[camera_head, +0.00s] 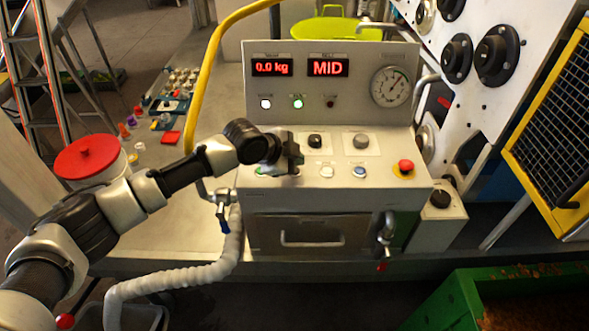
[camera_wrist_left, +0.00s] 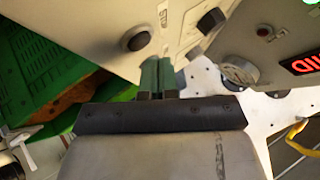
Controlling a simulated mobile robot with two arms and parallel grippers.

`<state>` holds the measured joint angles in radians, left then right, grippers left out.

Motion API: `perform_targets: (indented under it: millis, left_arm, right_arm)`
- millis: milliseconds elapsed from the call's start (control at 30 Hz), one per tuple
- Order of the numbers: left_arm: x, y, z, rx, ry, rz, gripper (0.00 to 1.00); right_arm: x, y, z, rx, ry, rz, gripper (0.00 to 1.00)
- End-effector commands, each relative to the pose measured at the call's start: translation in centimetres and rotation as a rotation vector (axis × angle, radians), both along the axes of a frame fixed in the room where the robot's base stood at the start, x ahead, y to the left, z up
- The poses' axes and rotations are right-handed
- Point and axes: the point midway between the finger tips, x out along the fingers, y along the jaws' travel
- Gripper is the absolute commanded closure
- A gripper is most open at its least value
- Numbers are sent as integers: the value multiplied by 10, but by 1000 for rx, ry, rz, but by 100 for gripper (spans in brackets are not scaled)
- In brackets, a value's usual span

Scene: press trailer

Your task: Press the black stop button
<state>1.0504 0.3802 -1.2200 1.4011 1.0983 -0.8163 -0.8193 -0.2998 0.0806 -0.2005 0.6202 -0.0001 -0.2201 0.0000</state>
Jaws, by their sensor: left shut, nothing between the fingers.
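My left gripper (camera_head: 294,154) is shut and empty, over the left part of the press's sloped control panel (camera_head: 390,192). It hides the panel beneath it. In the left wrist view the shut fingertips (camera_wrist_left: 157,72) point at a pale panel with a round black button (camera_wrist_left: 135,40) just beyond them; lettering beside it is too small to read surely. In the head view a black knob (camera_head: 315,140) stands right of the gripper. I cannot tell which black control here is the stop button, or whether the fingers touch anything. My right gripper is not in view.
The panel also bears a grey knob (camera_head: 361,141), a white button (camera_head: 326,171), a blue-ringed button (camera_head: 358,171) and a red mushroom button (camera_head: 405,166). The display (camera_head: 327,67) reads MID. A yellow hose (camera_head: 207,75) rises behind my arm. A green bin (camera_head: 450,303) stands lower right.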

Motion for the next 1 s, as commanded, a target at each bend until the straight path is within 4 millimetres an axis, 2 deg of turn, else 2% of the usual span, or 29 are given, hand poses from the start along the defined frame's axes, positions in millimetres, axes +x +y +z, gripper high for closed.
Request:
perform_targets:
  millis: [667, 1000]
  left_arm:
    - [0, 0, 0, 0, 0, 0, 100]
    - [0, 0, -9, 0, 1, 0, 100]
  right_arm:
    - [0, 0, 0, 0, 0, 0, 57]
    - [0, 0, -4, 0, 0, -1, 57]
